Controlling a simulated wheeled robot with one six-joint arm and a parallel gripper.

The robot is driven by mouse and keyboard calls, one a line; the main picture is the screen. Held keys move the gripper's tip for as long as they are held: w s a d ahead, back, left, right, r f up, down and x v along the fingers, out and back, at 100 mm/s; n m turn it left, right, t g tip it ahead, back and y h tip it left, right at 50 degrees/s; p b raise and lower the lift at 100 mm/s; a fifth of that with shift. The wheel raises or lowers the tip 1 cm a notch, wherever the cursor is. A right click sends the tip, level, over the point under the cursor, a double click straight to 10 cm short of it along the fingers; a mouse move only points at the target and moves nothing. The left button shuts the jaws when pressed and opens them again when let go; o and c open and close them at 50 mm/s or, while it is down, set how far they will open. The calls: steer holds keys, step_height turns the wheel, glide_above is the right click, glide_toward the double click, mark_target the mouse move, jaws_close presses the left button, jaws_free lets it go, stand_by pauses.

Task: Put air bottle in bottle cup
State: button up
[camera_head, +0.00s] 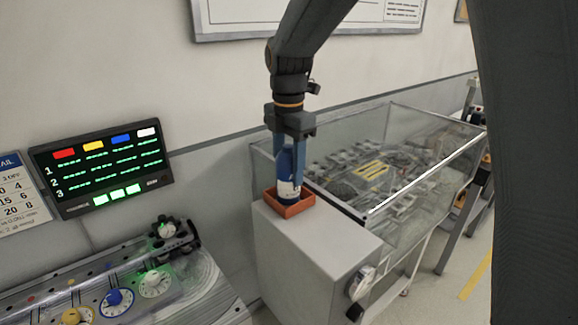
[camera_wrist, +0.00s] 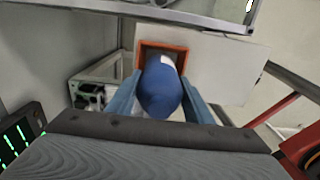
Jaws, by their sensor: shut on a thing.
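The air bottle (camera_head: 287,178) is blue with a white band and stands about upright. Its lower end is inside the bottle cup (camera_head: 293,208), a square orange-red holder on top of a light grey box. My gripper (camera_head: 291,160) points down and is shut on the bottle from both sides. In the wrist view the bottle's rounded blue top (camera_wrist: 160,92) sits between my two blue fingers, with the orange cup rim (camera_wrist: 163,47) around and beyond it. The bottle's bottom is hidden by the cup walls, so I cannot tell whether it touches the cup floor.
The grey box (camera_head: 325,250) bears the cup. A clear-walled case (camera_head: 380,170) with a track model stands right behind it. A lit score screen (camera_head: 103,167) hangs on the wall at left, above a dial panel (camera_head: 120,295). Floor shows at lower right.

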mark_target(288, 145)
steer(key=shift+f, duration=0.4)
steer(key=o, duration=1.4)
steer(key=shift+f, duration=0.15)
step_height(288, 145, up, 11)
steer(key=b, duration=0.4)
steer(key=shift+f, duration=0.1)
steer(key=shift+r+b, duration=0.45)
steer(key=shift+r, duration=0.35)
